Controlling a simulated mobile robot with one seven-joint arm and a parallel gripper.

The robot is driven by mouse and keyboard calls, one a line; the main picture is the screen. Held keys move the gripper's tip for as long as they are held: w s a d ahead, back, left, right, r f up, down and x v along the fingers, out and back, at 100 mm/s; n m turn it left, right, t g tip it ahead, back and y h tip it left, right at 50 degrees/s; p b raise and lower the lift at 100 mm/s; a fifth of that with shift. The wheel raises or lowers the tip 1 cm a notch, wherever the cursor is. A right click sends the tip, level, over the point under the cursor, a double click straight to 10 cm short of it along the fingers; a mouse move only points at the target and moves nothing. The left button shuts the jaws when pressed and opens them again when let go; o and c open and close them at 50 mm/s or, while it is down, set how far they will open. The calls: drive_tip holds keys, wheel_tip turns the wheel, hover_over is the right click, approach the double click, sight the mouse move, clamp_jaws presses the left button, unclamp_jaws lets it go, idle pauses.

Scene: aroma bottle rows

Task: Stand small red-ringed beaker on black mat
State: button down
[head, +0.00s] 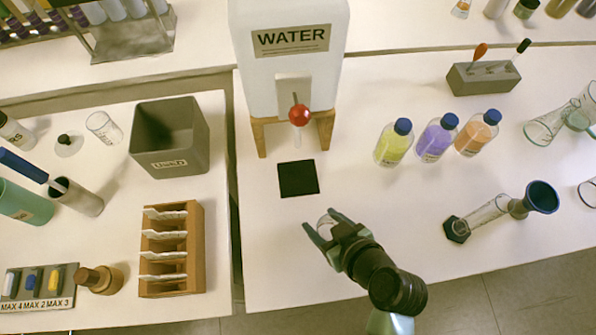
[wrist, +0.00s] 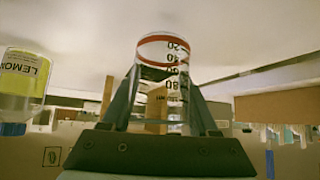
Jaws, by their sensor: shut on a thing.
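The small beaker is clear glass with a red ring and dark volume marks, seen in the wrist view (wrist: 165,50) between my fingers. In the head view the beaker (head: 325,226) shows only partly at the fingertips. My gripper (head: 323,226) is shut on the beaker, in front of the black mat and slightly to its right. The wrist view also shows my gripper (wrist: 160,95) with a finger on each side of the glass. The black mat (head: 298,178) is a bare square on the white table below the water dispenser. I cannot tell the beaker's height above the table.
The white water dispenser (head: 290,75) with a red knob (head: 299,115) stands behind the mat on wooden legs (head: 259,138). Yellow (head: 393,143), purple (head: 437,137) and orange (head: 477,133) bottles stand to the right. Table around the mat is clear.

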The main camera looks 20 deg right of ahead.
drive_tip(key=shift+s+d+f, duration=0.1)
drive_tip(key=shift+s+d, duration=0.9)
drive_tip(key=shift+w, duration=0.3)
drive_tip(key=w, duration=0.4)
drive_tip(key=w+a+p, duration=0.1)
drive_tip(key=w, duration=0.7)
drive_tip(key=shift+w+a, duration=0.15)
drive_tip(key=shift+w, duration=0.15)
drive_tip(key=w, duration=0.4)
drive_tip(key=shift+w+a+p, duration=0.1)
drive_tip(key=shift+a+p, duration=0.15)
drive_tip(key=shift+p, duration=0.05)
drive_tip(key=shift+f, duration=0.8)
drive_tip(key=shift+f, duration=0.15)
drive_tip(key=shift+c, duration=0.8)
unclamp_jaws()
